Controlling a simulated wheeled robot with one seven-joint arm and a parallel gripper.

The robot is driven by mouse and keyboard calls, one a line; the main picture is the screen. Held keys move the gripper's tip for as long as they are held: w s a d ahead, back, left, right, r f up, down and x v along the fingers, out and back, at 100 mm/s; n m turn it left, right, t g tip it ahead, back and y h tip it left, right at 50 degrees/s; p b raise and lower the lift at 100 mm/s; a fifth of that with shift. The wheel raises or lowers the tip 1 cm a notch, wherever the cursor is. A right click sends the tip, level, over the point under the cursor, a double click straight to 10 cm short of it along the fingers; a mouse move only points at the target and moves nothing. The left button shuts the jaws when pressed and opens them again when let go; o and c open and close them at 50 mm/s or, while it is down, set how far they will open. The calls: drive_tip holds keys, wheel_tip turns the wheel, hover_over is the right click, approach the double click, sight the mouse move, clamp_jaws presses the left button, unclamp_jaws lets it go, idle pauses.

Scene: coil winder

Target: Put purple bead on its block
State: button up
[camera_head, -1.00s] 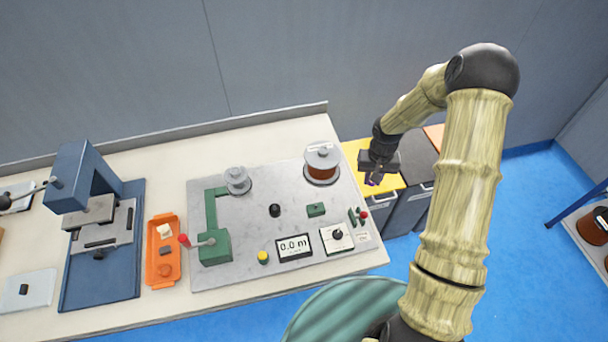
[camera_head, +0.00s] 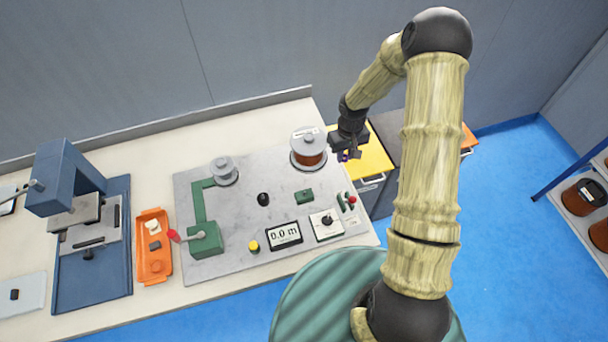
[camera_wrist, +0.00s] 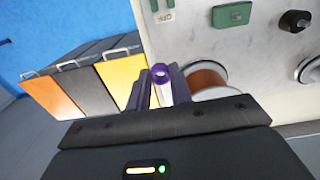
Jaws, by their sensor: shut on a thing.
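The purple bead (camera_wrist: 161,71) shows in the wrist view as a small round piece with a lighter middle, between the two fingertips of my gripper (camera_wrist: 162,84). My gripper is shut on it. In the head view my gripper (camera_head: 347,156) hangs by the bench's right end, just right of the copper wire spool (camera_head: 310,158), over the yellow-topped cabinet. The bead is only a tiny purple patch there. A green block (camera_head: 303,196) sits on the grey machine plate; I cannot tell which block belongs to the bead.
The grey winder plate (camera_head: 235,240) carries a green crank unit (camera_head: 205,241), a metre display (camera_head: 284,235) and knobs. An orange tray (camera_head: 153,268) and blue press (camera_head: 62,185) stand left. A yellow cabinet (camera_head: 370,160) adjoins the bench. Blue floor is clear at right.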

drive_tip(key=s+a+m+p, duration=0.2)
drive_tip(key=a+m, duration=0.2)
drive_tip(key=m, duration=0.7)
drive_tip(key=s+a+f+m+p, duration=0.1)
drive_tip(key=s+a+m+p, duration=0.1)
drive_tip(key=m, duration=0.9)
drive_tip(key=s+a+f+m+p, duration=0.1)
drive_tip(key=s+a+m+p, duration=0.1)
drive_tip(key=a+m, duration=0.4)
drive_tip(key=shift+a+f+m+p, duration=0.15)
drive_tip(key=shift+m+p, duration=0.2)
drive_tip(key=shift+m, duration=1)
drive_tip(key=shift+a+f+m+p, duration=0.1)
drive_tip(key=shift+m+p, duration=0.2)
drive_tip(key=shift+m, duration=1.05)
drive_tip(key=shift+f, duration=0.1)
drive_tip(key=shift+f+b, duration=2.35)
drive_tip(key=shift+f, duration=0.1)
drive_tip(key=shift+f+b, duration=0.75)
drive_tip(key=shift+f, duration=0.35)
clamp_jaws()
